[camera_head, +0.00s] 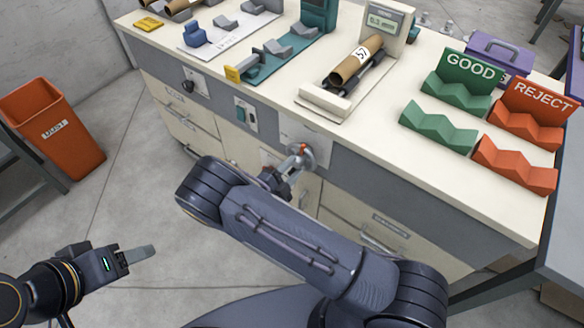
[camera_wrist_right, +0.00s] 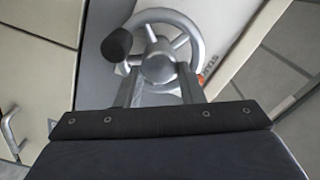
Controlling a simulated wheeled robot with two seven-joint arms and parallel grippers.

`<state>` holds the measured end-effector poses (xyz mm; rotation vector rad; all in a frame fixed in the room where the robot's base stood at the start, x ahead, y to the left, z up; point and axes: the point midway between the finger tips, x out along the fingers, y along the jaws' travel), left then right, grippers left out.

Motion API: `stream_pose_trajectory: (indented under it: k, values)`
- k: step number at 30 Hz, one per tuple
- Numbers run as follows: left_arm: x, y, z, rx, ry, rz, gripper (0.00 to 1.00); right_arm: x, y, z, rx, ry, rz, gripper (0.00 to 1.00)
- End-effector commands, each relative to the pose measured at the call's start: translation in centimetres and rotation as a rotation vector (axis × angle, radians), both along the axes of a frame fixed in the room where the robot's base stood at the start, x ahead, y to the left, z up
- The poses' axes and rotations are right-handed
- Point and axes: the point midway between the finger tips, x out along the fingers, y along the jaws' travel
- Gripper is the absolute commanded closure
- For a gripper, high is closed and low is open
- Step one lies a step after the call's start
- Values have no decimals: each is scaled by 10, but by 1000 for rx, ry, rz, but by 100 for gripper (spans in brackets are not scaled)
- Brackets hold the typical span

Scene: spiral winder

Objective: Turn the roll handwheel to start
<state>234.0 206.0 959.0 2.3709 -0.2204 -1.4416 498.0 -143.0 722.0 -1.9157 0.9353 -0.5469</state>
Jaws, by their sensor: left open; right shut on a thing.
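The roll handwheel (camera_head: 301,156) is a silver spoked wheel on the front panel of the bench. In the right wrist view the handwheel (camera_wrist_right: 158,62) shows its hub, spokes and a black knob (camera_wrist_right: 117,44) at its upper left. My right gripper (camera_head: 294,165) is at the wheel. In the right wrist view its fingers (camera_wrist_right: 157,88) reach the lower part of the wheel, shut on it; the exact contact is partly hidden. My left gripper (camera_head: 140,254) is over the floor at the lower left, away from the bench, open and empty.
A cardboard tube (camera_head: 356,63) lies on a cradle on the bench top, by a small display (camera_head: 384,21). Green GOOD racks (camera_head: 438,128) and orange REJECT racks (camera_head: 515,164) stand at the right. An orange bin (camera_head: 52,128) is on the floor at left. A black knob (camera_head: 189,87) and a green switch (camera_head: 241,114) sit on the front panel.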

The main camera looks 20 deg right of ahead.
Motion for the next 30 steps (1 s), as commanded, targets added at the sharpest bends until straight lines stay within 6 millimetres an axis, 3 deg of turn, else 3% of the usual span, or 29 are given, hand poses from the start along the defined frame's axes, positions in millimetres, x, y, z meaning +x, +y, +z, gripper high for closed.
stream_pose_trajectory:
  k: [9,25,26,30]
  values:
    - [0,0,2,0,0,0,44,0,1,-1,-66,92,1,88]
    - [0,0,3,0,0,0,44,0,1,-1,-79,108,1,88]
    - [0,0,3,0,0,0,44,0,1,-1,-79,108,1,62]
    - [0,0,3,0,0,0,44,0,1,-1,-79,106,1,44]
